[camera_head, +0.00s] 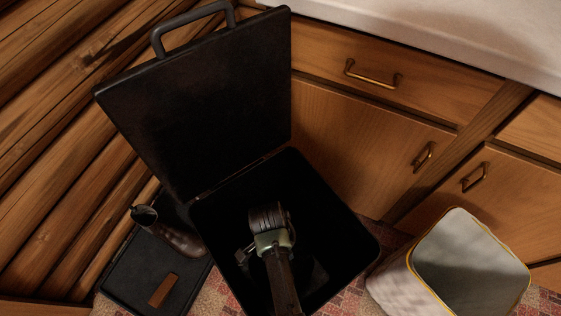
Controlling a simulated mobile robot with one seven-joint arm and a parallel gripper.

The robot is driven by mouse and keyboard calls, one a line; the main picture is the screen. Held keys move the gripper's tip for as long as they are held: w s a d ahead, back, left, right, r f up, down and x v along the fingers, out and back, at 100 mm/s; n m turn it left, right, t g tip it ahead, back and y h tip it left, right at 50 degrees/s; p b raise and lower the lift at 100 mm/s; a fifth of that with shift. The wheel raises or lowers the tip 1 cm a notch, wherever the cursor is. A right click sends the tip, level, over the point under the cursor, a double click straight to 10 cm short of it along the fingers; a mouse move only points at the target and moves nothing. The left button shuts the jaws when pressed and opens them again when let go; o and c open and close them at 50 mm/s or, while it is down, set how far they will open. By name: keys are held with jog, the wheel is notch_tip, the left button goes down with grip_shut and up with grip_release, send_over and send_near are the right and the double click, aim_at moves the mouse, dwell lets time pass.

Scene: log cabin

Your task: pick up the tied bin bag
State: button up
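A large black bin (340,202) stands open on the floor, its lid (205,100) tilted up and back. My arm reaches down into it from the bottom of the picture. My gripper (245,256) is inside the bin, mostly hidden below my wrist. Only thin parts of it show at the left, and I cannot tell whether its fingers are open or shut. I cannot make out the tied bin bag clearly. A faint dark shape lies in the bin's shadow beside my arm, but I cannot tell whether it is the bag.
A pale container with a yellow rim (391,279) stands at the right. A dark boot (170,232) and a brown block (163,291) are on a black tray (130,272) at the left. Wooden cabinets (355,140) with handles close off the back, and a log wall (50,150) the left.

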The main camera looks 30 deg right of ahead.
grip_shut()
dwell(0.5)
jog(key=shift+w+r, duration=0.1)
jog(key=shift+r, duration=0.05)
